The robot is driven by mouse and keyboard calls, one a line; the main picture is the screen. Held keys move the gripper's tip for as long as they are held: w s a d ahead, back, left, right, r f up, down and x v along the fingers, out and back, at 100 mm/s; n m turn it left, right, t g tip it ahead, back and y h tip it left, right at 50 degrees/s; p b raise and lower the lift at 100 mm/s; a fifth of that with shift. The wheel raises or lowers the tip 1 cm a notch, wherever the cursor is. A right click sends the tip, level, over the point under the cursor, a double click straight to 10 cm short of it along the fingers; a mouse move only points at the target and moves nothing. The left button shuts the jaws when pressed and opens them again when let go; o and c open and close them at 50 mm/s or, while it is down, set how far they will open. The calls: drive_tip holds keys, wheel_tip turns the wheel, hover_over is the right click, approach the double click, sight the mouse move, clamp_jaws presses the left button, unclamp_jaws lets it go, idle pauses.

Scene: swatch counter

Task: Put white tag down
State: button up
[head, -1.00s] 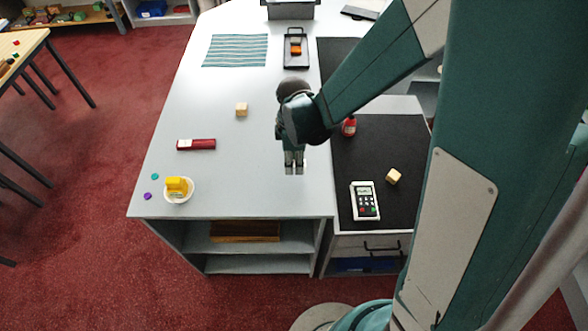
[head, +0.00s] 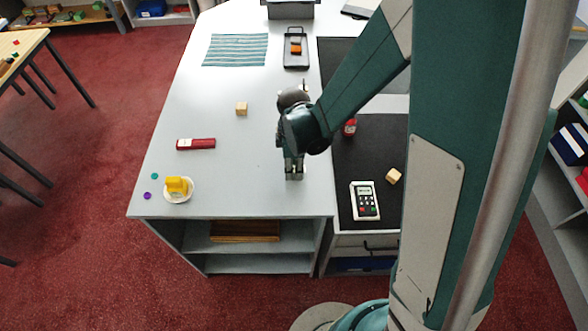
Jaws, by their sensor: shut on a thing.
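My gripper (head: 294,173) points down over the front part of the light grey counter (head: 240,190), near its front edge and left of the dark mat. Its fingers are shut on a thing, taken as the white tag. The tag is too small and too pale against the counter to make out clearly between the fingers. Whether it touches the counter I cannot tell.
A white bowl (head: 178,198) with a yellow thing, a red box (head: 196,144) and a wooden cube (head: 241,109) stand to the left. A card reader (head: 365,201), another cube (head: 394,176) and a red item (head: 349,127) are right. Counter around my gripper is clear.

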sight(294, 168)
drive_tip(key=o, duration=0.7)
drive_tip(key=shift+r, duration=0.15)
drive_tip(key=shift+w+r, duration=0.1)
drive_tip(key=shift+r, duration=5.85)
drive_tip(key=shift+r, duration=0.1)
